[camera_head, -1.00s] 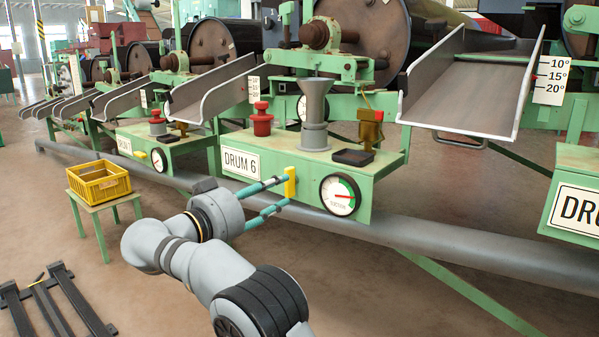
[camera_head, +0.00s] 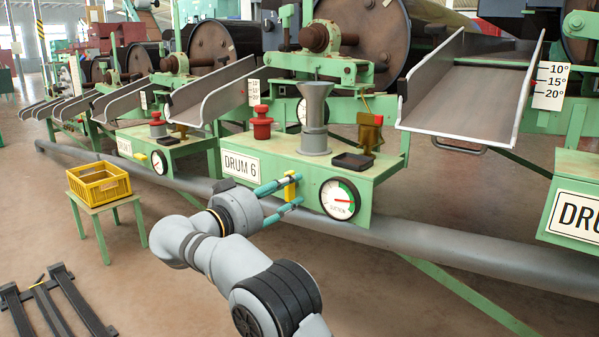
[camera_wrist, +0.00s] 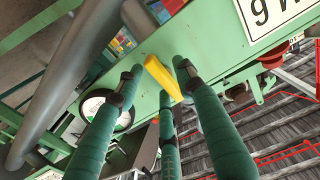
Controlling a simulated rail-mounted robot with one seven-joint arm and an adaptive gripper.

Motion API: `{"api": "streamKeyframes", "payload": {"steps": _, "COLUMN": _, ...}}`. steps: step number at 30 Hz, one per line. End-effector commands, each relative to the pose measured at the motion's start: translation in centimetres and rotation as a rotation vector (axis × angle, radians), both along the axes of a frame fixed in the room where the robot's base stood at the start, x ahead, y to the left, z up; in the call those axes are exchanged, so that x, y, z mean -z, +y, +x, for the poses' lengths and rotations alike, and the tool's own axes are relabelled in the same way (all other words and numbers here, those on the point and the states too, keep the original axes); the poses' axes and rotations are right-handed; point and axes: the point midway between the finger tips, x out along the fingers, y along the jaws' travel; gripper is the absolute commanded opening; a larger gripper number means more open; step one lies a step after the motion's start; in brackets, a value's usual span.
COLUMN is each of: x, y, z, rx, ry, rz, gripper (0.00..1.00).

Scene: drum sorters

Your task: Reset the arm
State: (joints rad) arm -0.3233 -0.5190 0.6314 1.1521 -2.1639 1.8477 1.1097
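My gripper (camera_head: 297,190) has long teal fingers and is at the front of the green DRUM 6 console (camera_head: 377,190). It is open, its fingers apart around a yellow handle (camera_head: 290,187) on the console front. In the wrist view, my gripper (camera_wrist: 157,84) has fingertips on both sides of the yellow handle (camera_wrist: 162,78), with a third finger below it. Visible gaps separate the side fingers from the handle; whether any finger touches it I cannot tell. My grey arm reaches up from the bottom of the head view.
A round suction dial (camera_head: 340,198) sits just right of the handle. A thick grey pipe (camera_head: 430,238) runs low along the machines. A yellow crate (camera_head: 98,186) stands on a small green table at left. Dark rails (camera_head: 50,300) lie at lower left. Floor at lower middle is clear.

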Motion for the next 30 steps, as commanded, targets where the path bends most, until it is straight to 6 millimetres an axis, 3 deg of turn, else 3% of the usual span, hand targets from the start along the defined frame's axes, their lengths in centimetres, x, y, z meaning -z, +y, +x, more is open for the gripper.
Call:
{"api": "streamKeyframes", "payload": {"steps": 1, "x": -1.05, "y": 0.29, "z": -0.10, "rx": -0.005, "ry": 0.023, "rz": -0.031, "gripper": 0.38}}
{"api": "streamKeyframes", "payload": {"steps": 10, "x": -0.54, "y": 0.26, "z": -0.11, "rx": -0.004, "ry": 0.109, "rz": -0.137, "gripper": 0.38}}
{"api": "streamKeyframes", "payload": {"steps": 30, "x": -0.49, "y": 1.06, "z": -0.92, "rx": -0.040, "ry": 0.138, "rz": -0.137, "gripper": 0.38}}
